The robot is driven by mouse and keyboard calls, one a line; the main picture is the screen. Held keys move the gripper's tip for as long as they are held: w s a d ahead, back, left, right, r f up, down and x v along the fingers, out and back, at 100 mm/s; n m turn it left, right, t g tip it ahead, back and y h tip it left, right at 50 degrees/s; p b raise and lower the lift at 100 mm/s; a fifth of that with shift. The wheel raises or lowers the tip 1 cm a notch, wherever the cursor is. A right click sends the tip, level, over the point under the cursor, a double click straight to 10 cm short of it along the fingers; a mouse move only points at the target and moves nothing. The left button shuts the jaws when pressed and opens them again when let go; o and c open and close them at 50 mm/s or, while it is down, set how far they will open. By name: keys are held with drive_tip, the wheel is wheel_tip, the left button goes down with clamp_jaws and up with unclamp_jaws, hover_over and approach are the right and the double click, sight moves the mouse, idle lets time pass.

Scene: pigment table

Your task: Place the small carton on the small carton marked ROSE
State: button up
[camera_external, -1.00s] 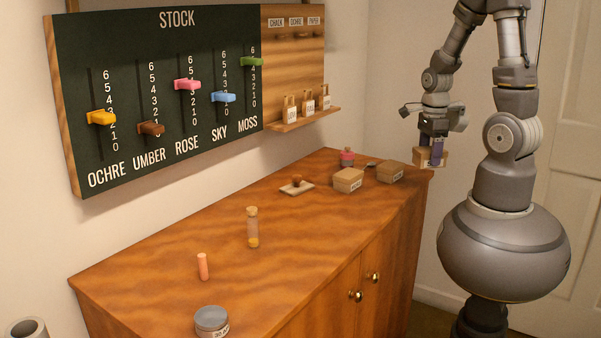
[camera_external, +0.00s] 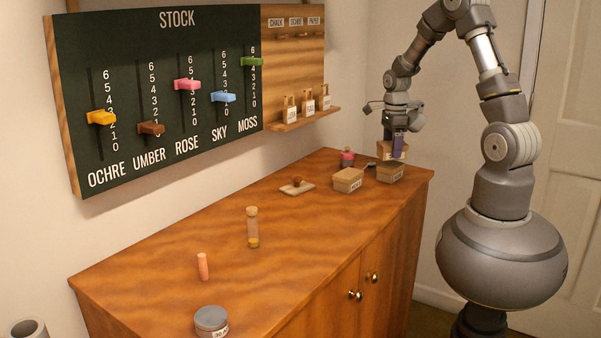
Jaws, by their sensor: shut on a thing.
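My gripper (camera_external: 397,146) is shut on a small brown carton (camera_external: 384,151) near the far right end of the wooden cabinet top. The held carton is upright, right over another small carton (camera_external: 389,175) with a pale label on its front. I cannot tell whether the two touch or a thin gap is between them. One more small carton (camera_external: 347,181) with a pale label stands just to the left. The labels are too small to read surely, so I cannot tell which carton is marked ROSE.
Behind the cartons stands a pink jar (camera_external: 347,158). A tile with a brown knob (camera_external: 297,187) lies left of them. A corked vial (camera_external: 252,228), an orange stick (camera_external: 203,267) and a grey-lidded tin (camera_external: 211,320) stand nearer. The middle of the cabinet top (camera_external: 300,240) is clear.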

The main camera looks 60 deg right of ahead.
wheel_tip(320, 180, down, 2)
drive_tip(key=shift+f+b, duration=0.2)
drive_tip(key=shift+b, duration=0.2)
drive_tip(key=shift+r, duration=0.15)
drive_tip(key=o, duration=1.1)
drive_tip(key=shift+f, duration=0.2)
drive_tip(key=shift+r, duration=0.15)
wheel_tip(320, 180, up, 12)
drive_tip(key=p, duration=0.4)
drive_tip(key=shift+p, duration=0.35)
drive_tip(key=shift+r, duration=0.1)
